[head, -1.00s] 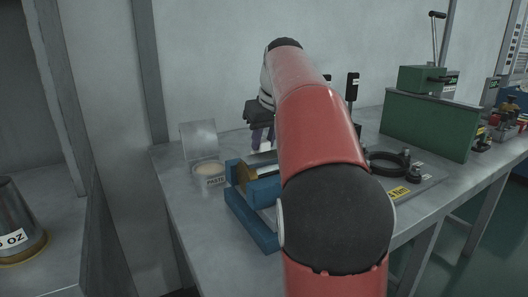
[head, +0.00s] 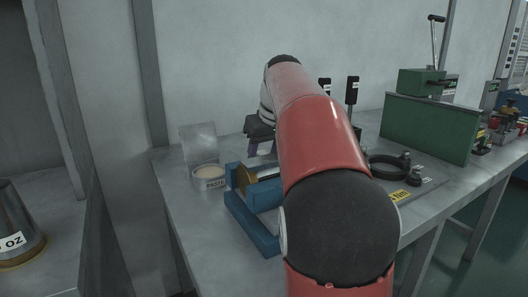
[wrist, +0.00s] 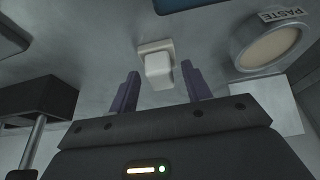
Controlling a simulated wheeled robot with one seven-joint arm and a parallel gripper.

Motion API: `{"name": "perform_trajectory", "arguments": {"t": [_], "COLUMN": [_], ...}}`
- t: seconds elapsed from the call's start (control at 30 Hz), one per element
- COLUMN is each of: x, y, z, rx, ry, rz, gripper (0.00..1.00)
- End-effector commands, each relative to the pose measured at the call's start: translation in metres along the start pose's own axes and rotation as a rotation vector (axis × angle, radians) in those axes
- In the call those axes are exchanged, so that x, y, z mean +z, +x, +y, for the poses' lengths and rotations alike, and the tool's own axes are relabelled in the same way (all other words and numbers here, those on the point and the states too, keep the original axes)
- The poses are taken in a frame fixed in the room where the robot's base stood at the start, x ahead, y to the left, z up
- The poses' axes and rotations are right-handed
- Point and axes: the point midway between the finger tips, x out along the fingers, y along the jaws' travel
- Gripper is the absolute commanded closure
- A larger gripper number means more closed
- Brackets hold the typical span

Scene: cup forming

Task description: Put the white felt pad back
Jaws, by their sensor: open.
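The white felt pad (wrist: 159,72) shows in the wrist view as a small white block at a pale square piece (wrist: 154,47) on the grey bench. My gripper (wrist: 160,74) is open, with its two purple fingers apart. In that picture the pad lies between the fingertips, with gaps on both sides. I cannot tell whether the fingers are down to its height. In the head view my gripper (head: 263,148) is low over the bench behind the blue stand, partly hidden by my red arm. The pad cannot be made out clearly there.
A black ring fixture (head: 388,167) and green block (head: 428,128) stand right. The front-left bench is clear.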

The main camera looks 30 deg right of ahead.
Motion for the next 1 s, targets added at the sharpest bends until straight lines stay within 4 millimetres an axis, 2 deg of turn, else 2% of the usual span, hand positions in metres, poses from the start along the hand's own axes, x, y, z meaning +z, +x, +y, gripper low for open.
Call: {"name": "perform_trajectory", "arguments": {"t": [0.2,0.33,0.5,0.63,1.0], "x": [-0.001,-0.002,0.005,0.005,0.007], "y": [-0.002,-0.028,-0.057,-0.073,-0.08], "z": [0.0,0.0,0.005,0.004,0.004], "rx": [0.001,0.002,0.002,0.001,0.0], "ry": [0.0,0.0,0.002,0.001,0.0], "rz": [0.002,0.004,0.003,0.001,0.0], "gripper": [0.52,0.52,0.52,0.52,0.52]}}
